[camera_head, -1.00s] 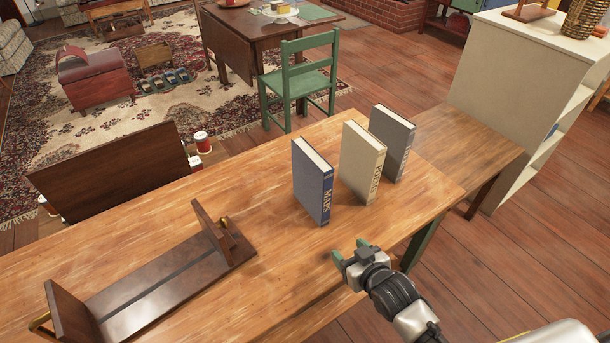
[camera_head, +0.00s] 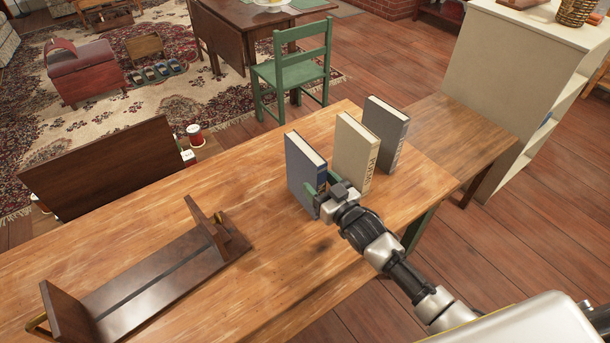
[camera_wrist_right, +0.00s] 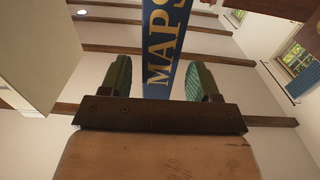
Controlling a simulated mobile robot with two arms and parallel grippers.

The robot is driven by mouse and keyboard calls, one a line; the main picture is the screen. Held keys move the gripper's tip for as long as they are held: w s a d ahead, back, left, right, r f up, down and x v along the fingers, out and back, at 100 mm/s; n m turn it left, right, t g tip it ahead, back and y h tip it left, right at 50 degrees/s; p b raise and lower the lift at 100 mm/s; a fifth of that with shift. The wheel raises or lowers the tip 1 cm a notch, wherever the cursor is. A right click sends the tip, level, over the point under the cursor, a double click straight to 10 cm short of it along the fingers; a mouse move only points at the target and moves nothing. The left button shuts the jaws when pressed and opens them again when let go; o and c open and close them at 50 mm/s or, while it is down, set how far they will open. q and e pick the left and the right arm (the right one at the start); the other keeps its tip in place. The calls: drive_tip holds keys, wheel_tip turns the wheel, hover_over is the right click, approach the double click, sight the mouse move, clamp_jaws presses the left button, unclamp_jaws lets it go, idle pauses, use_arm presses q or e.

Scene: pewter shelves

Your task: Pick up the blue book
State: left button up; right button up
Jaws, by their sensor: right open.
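The blue book (camera_head: 301,173) stands upright on the wooden table, leftmost of three books. My right gripper (camera_head: 318,193) is at its near spine side, with the green fingers at the book. In the right wrist view the spine of the blue book (camera_wrist_right: 166,50), lettered "MAPS", lies between the two open fingers of my right gripper (camera_wrist_right: 163,82). A gap shows on each side of the spine there. The lower part of the spine is hidden by my gripper in the head view. My left gripper is not in view.
A cream book (camera_head: 352,150) and a grey book (camera_head: 386,130) stand upright to the right of the blue one. A dark wooden book rack (camera_head: 160,282) lies at the table's left. Bare table (camera_head: 230,180) lies left of the books.

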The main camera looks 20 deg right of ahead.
sight(305, 177)
drive_tip(key=x, duration=0.3)
drive_tip(key=shift+w, duration=0.4)
clamp_jaws()
